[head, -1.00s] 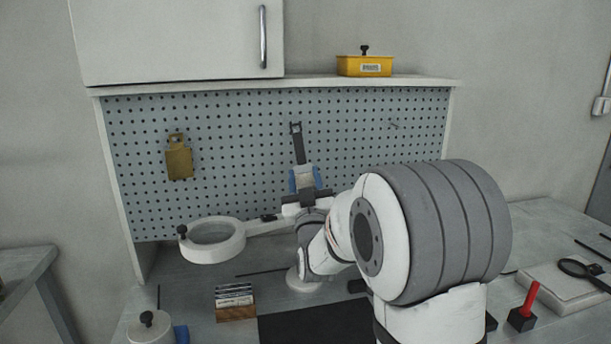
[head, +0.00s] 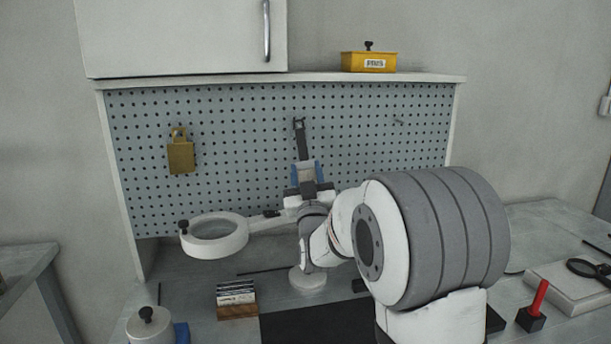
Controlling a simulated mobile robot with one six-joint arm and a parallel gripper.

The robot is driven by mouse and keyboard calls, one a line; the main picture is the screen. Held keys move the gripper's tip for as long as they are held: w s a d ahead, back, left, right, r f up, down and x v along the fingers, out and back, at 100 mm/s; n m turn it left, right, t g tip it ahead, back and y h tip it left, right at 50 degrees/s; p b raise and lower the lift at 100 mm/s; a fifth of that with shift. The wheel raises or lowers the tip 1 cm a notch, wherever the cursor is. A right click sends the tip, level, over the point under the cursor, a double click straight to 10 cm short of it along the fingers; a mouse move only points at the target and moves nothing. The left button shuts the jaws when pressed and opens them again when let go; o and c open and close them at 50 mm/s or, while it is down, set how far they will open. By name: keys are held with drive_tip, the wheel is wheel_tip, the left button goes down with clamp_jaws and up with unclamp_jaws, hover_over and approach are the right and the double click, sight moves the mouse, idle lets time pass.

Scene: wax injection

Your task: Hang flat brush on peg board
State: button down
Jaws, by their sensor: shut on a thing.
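The flat brush (head: 302,143) appears as a dark, narrow upright handle with an opening at its top end. It leans slightly and stands up in front of the peg board (head: 230,130). My gripper (head: 307,172), with blue-sided fingers, is shut on the lower part of the brush, which the fingers hide. I cannot tell whether the brush touches the board. A small bare peg (head: 398,121) sticks out at the upper right of the board, to the right of the brush.
A brass-coloured tool (head: 181,156) hangs at the board's left. A white ring-shaped lamp (head: 236,238) stands low before the board. A yellow box (head: 368,62) sits on the shelf above. A card holder (head: 237,311) and red-handled tool (head: 537,300) are on the bench.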

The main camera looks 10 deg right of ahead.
drive_tip(key=shift+r, duration=0.2)
drive_tip(key=c, duration=0.7)
unclamp_jaws()
drive_tip(key=shift+f, duration=0.15)
drive_tip(key=shift+c, duration=0.2)
drive_tip(key=shift+f, duration=0.1)
drive_tip(key=shift+s+f, duration=0.2)
drive_tip(key=shift+s, duration=0.15)
drive_tip(key=s+f+g+p, duration=0.3)
drive_tip(key=s+g, duration=0.4)
drive_tip(key=s, duration=0.4)
drive_tip(key=s+f+g+y+p, duration=0.1)
drive_tip(key=s+f+g+p, duration=0.2)
drive_tip(key=s+g, duration=0.4)
drive_tip(key=s+a+f+m+g+y+p, duration=0.1)
drive_tip(key=s+f+g+p, duration=0.3)
drive_tip(key=s, duration=1.3)
drive_tip(key=g, duration=0.3)
drive_tip(key=shift+s+f, duration=0.2)
drive_tip(key=shift+f, duration=0.15)
